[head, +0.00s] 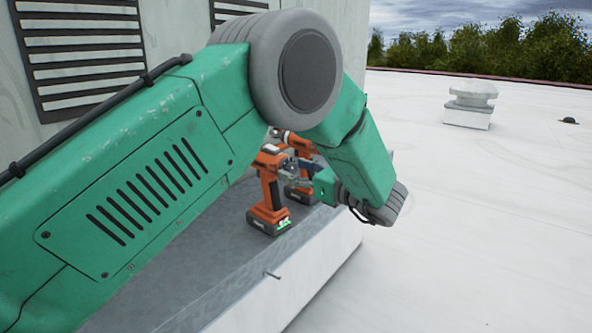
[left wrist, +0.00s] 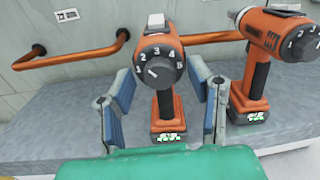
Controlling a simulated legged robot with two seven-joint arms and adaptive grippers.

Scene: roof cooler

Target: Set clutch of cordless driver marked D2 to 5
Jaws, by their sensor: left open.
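Two orange and black cordless drivers stand upright on a grey ledge. In the left wrist view the middle driver (left wrist: 165,108) faces me with its dark clutch dial (left wrist: 160,70), numbered 1 to 5. A pale mark shows on the dial's lower left, but I cannot tell the exact setting. The other driver (left wrist: 256,75) stands to the right, its dial partly cut off. In the head view the nearer driver (head: 268,190) shows beside my left gripper (head: 305,178).
The grey ledge (head: 205,265) runs along a pale wall with vents. A copper-coloured rail (left wrist: 75,57) is behind the drivers. A small pin (head: 272,275) sticks out of the ledge's front. The white roof to the right is open, with a white vent cap (head: 470,103) far off.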

